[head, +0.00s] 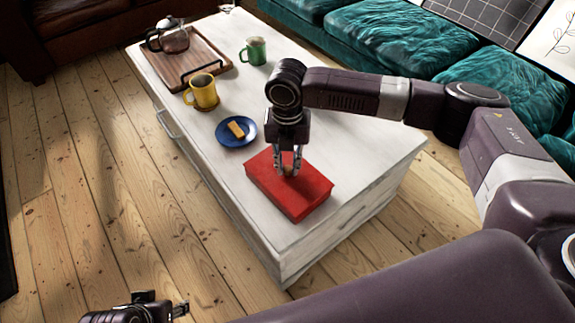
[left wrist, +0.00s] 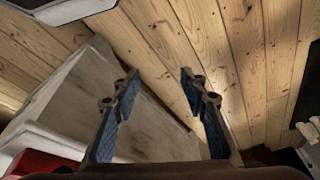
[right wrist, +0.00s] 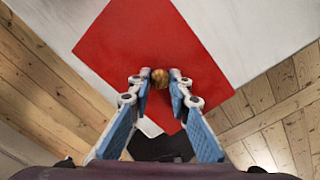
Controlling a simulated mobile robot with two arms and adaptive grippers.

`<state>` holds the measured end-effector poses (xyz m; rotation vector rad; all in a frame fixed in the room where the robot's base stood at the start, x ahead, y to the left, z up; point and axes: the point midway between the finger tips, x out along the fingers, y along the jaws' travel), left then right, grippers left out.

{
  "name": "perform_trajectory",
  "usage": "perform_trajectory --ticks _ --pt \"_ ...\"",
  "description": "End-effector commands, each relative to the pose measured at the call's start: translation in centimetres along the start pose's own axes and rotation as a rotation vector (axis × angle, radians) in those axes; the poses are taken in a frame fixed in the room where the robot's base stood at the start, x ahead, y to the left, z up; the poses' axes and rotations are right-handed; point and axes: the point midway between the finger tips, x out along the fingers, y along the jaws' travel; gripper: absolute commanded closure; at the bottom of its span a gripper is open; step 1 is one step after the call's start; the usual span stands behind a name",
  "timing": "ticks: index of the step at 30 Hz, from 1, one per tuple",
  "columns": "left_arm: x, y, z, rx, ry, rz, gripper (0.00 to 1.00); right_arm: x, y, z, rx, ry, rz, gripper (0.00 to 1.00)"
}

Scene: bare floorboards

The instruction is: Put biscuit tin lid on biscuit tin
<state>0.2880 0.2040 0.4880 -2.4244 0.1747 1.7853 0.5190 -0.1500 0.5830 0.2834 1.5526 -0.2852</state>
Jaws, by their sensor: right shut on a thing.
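The red biscuit tin lid (head: 312,184) lies flat over the red biscuit tin (head: 270,200) near the close end of the white table. Their edges look lined up in the head view, and I cannot make out a gap between them. My right gripper (head: 288,172) points straight down at the lid's middle. In the right wrist view its fingertips (right wrist: 160,80) are shut on the lid's round brass knob (right wrist: 160,76). My left gripper (head: 165,308) is low at the bottom left, away from the table. In the left wrist view its fingers (left wrist: 158,78) are apart and empty.
On the white table (head: 225,170) are a blue plate (head: 225,140) with a biscuit (head: 236,129), a yellow mug (head: 203,92), a green mug (head: 256,52) and a wooden tray (head: 205,54) with a glass pot (head: 173,38). A teal sofa (head: 400,40) stands behind.

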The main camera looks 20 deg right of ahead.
Motion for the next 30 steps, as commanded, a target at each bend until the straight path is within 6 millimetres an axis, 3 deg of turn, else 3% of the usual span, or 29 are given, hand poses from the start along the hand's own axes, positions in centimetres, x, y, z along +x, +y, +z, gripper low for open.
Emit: perform_trajectory --ticks 9,10,15,27,30 --pt "0.1 0.0 0.0 0.0 -0.002 0.0 0.6 0.0 0.0 0.0 0.0 0.0 0.001 1.0" --pt "0.3 0.0 0.0 0.0 -0.003 0.0 0.6 0.1 0.0 0.0 0.0 0.0 0.0 0.81" --pt "0.2 0.0 0.0 0.0 -0.002 -0.001 0.6 0.1 0.0 0.0 0.0 0.0 0.0 0.65" --pt "-0.2 0.0 -0.1 0.0 0.002 0.0 0.6 -0.6 0.1 0.1 0.0 -0.002 0.002 0.65" --pt "1.4 0.1 0.1 0.001 -0.01 0.002 0.6 -1.9 0.1 0.1 0.0 -0.002 0.002 0.65"
